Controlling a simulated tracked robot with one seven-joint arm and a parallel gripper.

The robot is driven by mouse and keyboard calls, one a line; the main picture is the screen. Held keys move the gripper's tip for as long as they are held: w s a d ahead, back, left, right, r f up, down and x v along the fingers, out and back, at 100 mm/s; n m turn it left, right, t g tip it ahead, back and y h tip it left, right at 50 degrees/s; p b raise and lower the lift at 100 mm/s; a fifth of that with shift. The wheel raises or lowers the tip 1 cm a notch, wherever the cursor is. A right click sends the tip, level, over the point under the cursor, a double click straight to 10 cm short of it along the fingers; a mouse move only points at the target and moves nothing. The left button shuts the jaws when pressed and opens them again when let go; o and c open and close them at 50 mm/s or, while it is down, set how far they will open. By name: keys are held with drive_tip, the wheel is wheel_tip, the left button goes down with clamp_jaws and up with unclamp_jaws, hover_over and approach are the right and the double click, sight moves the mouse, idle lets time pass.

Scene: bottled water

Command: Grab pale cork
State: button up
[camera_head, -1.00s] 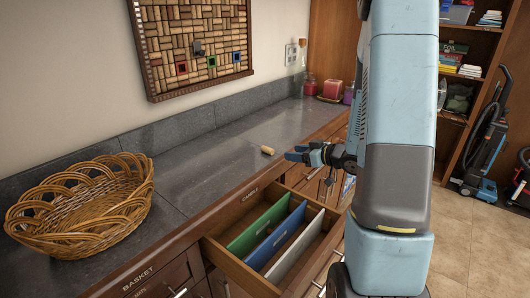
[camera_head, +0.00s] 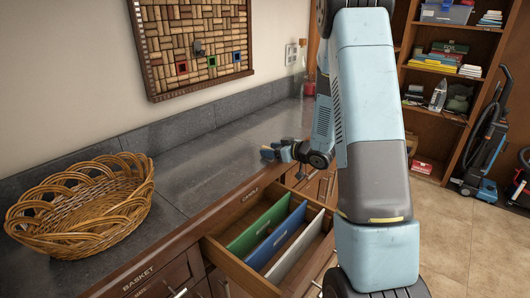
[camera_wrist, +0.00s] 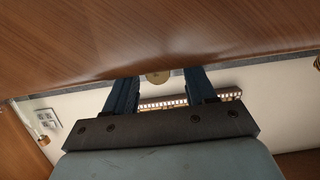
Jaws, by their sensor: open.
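The pale cork (camera_wrist: 157,77) shows end-on as a round tan disc between my gripper's two blue fingers in the wrist view. In the head view my gripper (camera_head: 269,153) is low over the grey counter, near its front edge, at the cork's place, and hides most of the cork. The fingers stand apart, one on each side of the cork. I cannot tell whether either finger touches it.
A wicker basket (camera_head: 85,212) stands on the counter at the left. Below the counter edge, an open drawer (camera_head: 214,250) holds green, blue and white dividers. A framed cork board (camera_head: 200,42) hangs on the wall. The counter between basket and gripper is clear.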

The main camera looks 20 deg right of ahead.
drive_tip(key=shift+w+a+f, duration=0.1)
drive_tip(key=shift+w+a, duration=0.05)
drive_tip(key=shift+w, duration=0.1)
clamp_jaws()
idle(0.3)
